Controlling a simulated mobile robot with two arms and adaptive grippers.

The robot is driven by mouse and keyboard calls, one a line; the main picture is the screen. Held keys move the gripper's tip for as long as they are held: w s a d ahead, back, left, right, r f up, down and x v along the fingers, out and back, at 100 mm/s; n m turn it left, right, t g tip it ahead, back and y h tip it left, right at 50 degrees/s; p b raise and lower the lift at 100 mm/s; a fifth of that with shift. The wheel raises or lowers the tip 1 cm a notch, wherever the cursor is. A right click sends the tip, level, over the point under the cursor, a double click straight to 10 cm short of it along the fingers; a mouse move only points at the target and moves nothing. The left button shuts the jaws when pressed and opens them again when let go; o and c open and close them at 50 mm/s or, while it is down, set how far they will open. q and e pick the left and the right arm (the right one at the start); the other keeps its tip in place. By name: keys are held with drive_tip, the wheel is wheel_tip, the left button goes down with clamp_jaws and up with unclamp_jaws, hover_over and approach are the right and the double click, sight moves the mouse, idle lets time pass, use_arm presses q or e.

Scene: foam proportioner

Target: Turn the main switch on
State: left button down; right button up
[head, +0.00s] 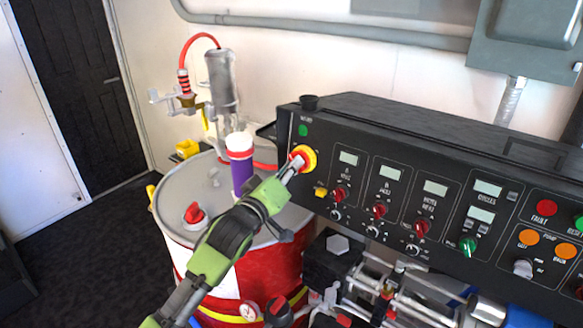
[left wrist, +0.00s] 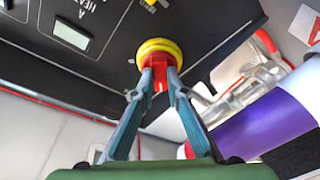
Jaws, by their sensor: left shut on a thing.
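The main switch is a red knob on a round yellow plate (head: 309,156) at the left end of the black control panel (head: 345,120). In the left wrist view the yellow plate (left wrist: 158,47) is at the upper middle, with the red handle (left wrist: 160,75) below it. My left gripper (head: 296,163) reaches up from the lower left. Its two fingertips (left wrist: 160,72) are closed around the red handle, which they partly hide. The knob's exact angle is hard to tell. A green lamp (head: 303,130) sits above the switch. My right gripper is not in view.
A red drum with a grey lid (head: 170,190) stands left of the panel, under my left arm. A purple cylinder (head: 241,172) rises from it. Red knobs (head: 338,194) and displays (head: 348,158) fill the panel. Pipes and valves (head: 400,285) crowd below.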

use_arm(q)
drive_tip(key=shift+m, duration=0.4)
drive_tip(key=m+g+h+p, duration=0.1)
drive_tip(key=m, duration=0.6)
drive_tip(key=m+g+h+p, duration=0.1)
drive_tip(key=m+h, duration=0.1)
drive_tip(key=m, duration=0.4)
drive_tip(key=m+g+h+p, duration=0.1)
drive_tip(key=m+h, duration=0.1)
drive_tip(key=m, duration=0.5)
drive_tip(key=shift+w+a+r+m+g+p, duration=0.1)
drive_tip(key=shift+w+a+m+g+p, duration=0.15)
drive_tip(key=shift+a+m+g+p, duration=0.1)
drive_tip(key=c, duration=2)
unclamp_jaws()
drive_tip(key=shift+s, duration=0.1)
